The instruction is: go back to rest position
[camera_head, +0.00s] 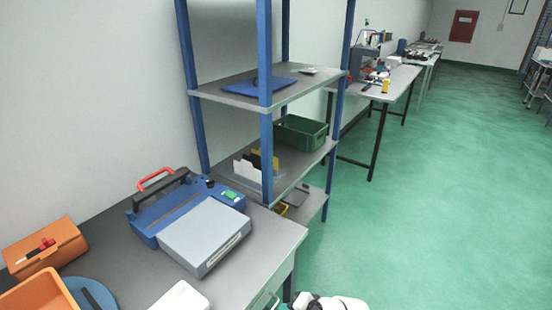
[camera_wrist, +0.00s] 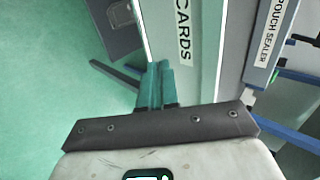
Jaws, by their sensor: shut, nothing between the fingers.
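My gripper (camera_wrist: 159,68) shows in the wrist view as two teal fingers close together in front of a dark bar. It is shut and empty. I cannot tell how far the fingers are from these edges. In the head view, a white part of my arm shows at the bottom edge; my fingers are not visible there.
A grey bench (camera_head: 265,245) holds a blue and grey machine (camera_head: 205,235), an orange box (camera_head: 45,248) and an orange bin (camera_head: 40,297). A blue-posted shelf rack (camera_head: 265,155) stands behind, with a green crate (camera_head: 301,133). Green floor (camera_head: 430,200) is clear at right.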

